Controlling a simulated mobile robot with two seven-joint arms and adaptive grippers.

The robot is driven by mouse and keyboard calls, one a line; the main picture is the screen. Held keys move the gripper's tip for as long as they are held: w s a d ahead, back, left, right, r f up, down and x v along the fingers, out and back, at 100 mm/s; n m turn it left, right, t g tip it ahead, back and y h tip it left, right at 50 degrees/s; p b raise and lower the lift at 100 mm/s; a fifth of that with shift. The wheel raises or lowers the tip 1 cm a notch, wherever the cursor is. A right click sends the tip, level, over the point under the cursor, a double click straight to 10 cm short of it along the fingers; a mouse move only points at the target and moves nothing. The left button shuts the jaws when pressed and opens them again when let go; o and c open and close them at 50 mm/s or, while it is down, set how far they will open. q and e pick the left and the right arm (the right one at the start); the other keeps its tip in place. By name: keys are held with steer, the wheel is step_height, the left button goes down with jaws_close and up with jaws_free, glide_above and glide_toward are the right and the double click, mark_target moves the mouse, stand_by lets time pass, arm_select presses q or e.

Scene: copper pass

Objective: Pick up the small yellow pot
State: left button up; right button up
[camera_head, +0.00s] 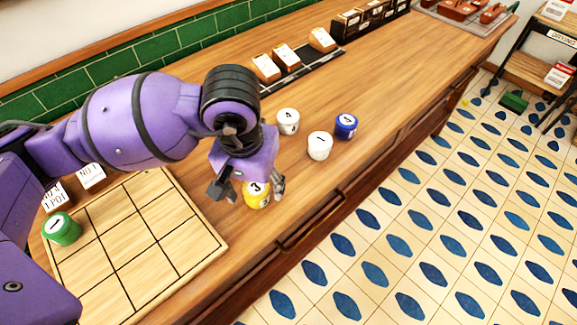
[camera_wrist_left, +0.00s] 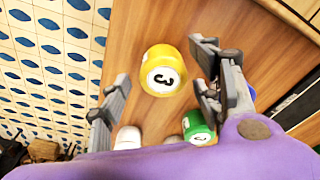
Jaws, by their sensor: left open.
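The small yellow pot (camera_head: 257,196) with a black 3 on its white lid stands on the wooden counter, right of the grid board. In the left wrist view the yellow pot (camera_wrist_left: 163,70) shows between the two fingers. My left gripper (camera_head: 249,188) is open and just above the pot, one finger on each side, partly covering it in the head view. In the left wrist view my left gripper (camera_wrist_left: 160,64) shows a gap on either side of the pot. My right gripper is not in view.
White pots (camera_head: 288,121) (camera_head: 320,146) and a blue pot (camera_head: 346,126) stand behind and to the right. A green pot (camera_head: 62,229) is on the grid board (camera_head: 150,258). Another green pot (camera_wrist_left: 198,126) shows in the wrist view. The counter's front edge is near the yellow pot.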

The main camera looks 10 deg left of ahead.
arm_select(q)
steer(key=shift+w+f, duration=0.2)
steer(key=shift+f, duration=1.1)
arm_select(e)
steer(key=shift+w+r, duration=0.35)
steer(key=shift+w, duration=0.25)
arm_select(q)
steer(key=c, duration=1.3)
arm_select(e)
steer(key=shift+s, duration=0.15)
